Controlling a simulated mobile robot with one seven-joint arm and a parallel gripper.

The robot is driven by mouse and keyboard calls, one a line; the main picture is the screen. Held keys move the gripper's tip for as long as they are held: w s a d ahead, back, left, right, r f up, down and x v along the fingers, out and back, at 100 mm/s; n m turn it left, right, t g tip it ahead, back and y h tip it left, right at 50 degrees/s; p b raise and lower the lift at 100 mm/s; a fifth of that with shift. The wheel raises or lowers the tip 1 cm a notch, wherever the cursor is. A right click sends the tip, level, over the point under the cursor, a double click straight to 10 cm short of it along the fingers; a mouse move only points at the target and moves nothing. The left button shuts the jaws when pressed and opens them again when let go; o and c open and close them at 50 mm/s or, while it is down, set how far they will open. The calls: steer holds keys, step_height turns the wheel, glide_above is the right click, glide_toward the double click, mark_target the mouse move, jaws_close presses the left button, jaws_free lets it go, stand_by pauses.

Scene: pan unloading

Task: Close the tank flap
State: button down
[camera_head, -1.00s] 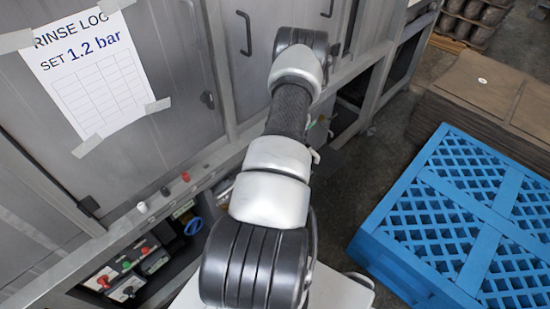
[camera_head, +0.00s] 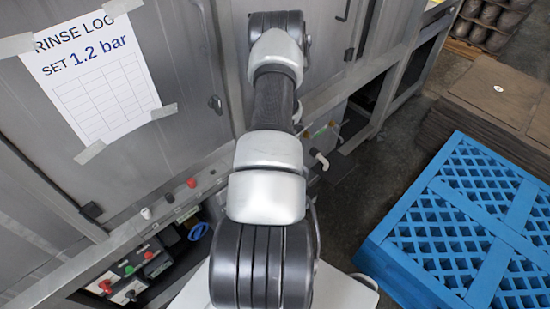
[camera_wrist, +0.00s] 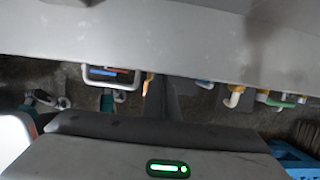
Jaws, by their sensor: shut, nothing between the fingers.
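I cannot pick out the tank flap for certain in either view. The grey machine front (camera_head: 180,75) with door panels and handles fills the left and middle of the head view. In the wrist view a broad pale grey metal surface (camera_wrist: 130,35) crosses the top, close to the camera; I cannot tell whether it is part of the flap. My gripper (camera_wrist: 164,88) shows as a dark narrow shape at the middle of the wrist view, shut and empty, its tips near or behind that surface's lower edge. In the head view my arm hides it.
Pipe fittings (camera_wrist: 233,97) and a small display (camera_wrist: 110,75) sit below the grey surface. A control panel (camera_head: 128,272) is at lower left. Dark floor lies between machine and crate.

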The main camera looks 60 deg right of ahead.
steer(key=shift+w+d+r, duration=0.1)
steer(key=shift+w+r, duration=0.1)
steer(key=shift+w, duration=0.35)
steer(key=s+p+v, duration=0.1)
steer(key=p+v, duration=0.1)
steer(key=v, duration=1.5)
steer(key=shift+s, duration=0.1)
